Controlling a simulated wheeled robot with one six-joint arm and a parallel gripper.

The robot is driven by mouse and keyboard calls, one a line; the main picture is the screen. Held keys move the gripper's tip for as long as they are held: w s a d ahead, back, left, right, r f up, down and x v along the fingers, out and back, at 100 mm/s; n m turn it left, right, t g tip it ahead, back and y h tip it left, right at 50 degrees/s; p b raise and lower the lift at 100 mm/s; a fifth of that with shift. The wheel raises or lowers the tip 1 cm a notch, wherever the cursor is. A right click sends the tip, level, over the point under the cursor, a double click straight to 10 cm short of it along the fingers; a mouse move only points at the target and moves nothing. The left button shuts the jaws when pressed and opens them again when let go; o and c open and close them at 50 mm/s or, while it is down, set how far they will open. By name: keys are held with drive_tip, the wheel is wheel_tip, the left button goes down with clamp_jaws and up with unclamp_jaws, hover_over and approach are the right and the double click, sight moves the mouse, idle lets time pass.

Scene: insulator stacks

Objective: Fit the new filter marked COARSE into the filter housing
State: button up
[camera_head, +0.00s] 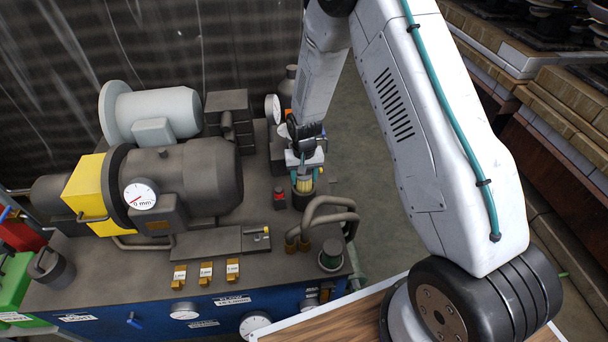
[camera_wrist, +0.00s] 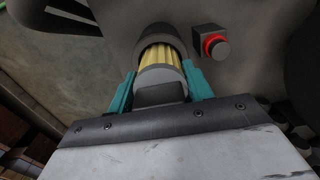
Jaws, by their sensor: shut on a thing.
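My gripper (camera_head: 304,172) has its teal fingers shut on a yellow pleated filter (camera_head: 304,185) with a grey end cap. The wrist view shows the filter (camera_wrist: 160,57) between the fingertips (camera_wrist: 160,82). The dark round filter housing (camera_head: 302,202) stands right below it; its rim (camera_wrist: 158,33) shows in the wrist view. The filter's far end appears to be inside the housing mouth, with part of the yellow pleats still showing. How deep it sits is hidden. No COARSE marking can be read on the filter.
A large motor with a dial (camera_head: 141,195) fills the left.

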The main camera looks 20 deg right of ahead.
drive_tip(key=shift+f, duration=1.05)
drive_tip(key=o, duration=1.1)
drive_tip(key=shift+c, duration=0.2)
wheel_tip(320, 180, up, 8)
drive_tip(key=shift+f, duration=0.15)
